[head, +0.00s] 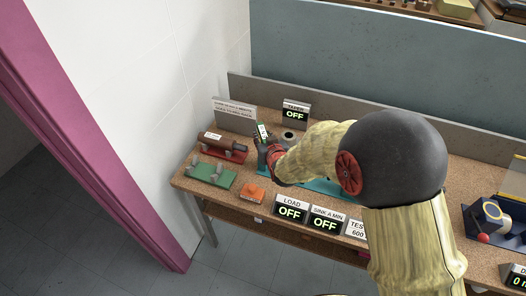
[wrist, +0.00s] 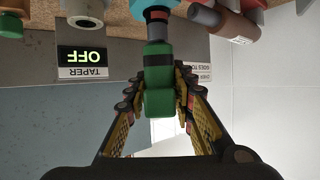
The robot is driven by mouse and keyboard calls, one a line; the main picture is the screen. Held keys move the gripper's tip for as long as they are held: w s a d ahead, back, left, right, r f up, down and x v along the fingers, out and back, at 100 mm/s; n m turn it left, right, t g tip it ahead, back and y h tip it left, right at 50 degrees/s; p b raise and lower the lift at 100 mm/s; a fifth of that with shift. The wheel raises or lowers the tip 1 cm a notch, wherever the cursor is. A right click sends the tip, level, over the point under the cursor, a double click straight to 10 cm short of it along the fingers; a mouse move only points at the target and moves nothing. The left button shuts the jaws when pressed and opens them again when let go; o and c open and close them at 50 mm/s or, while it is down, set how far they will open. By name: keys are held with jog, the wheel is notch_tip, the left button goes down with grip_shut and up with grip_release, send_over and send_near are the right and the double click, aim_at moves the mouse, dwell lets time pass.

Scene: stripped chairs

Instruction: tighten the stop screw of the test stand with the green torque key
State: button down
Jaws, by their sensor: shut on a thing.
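My gripper (head: 270,147) is shut on the green torque key (wrist: 159,85), whose green handle lies between the fingers (wrist: 160,105) in the wrist view. The key's grey shaft points away from my gripper, toward a dark tip with a reddish band. The tip overlaps a teal part (wrist: 148,4) at the picture's top edge; I cannot tell whether they touch. In the head view a teal base (head: 322,187) shows partly behind my arm, perhaps the test stand. The stop screw cannot be made out. The green cradle (head: 208,174) on the bench is empty.
A brown-handled tool (head: 222,142) lies on a red cradle (head: 228,155). An orange block (head: 251,194) sits near the front edge. A TAPER display (head: 296,112) reads OFF, with a grey cylinder (wrist: 82,14) beside it. LOAD (head: 290,210) and SINK displays line the front, both OFF.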

jog(key=shift+a+m+h, duration=0.1)
jog(key=shift+m+h, duration=0.2)
jog(key=shift+h, duration=0.3)
jog(key=shift+m+p, duration=0.3)
jog(key=shift+m, duration=0.1)
jog(key=shift+f+h, duration=0.1)
jog(key=shift+h, duration=0.2)
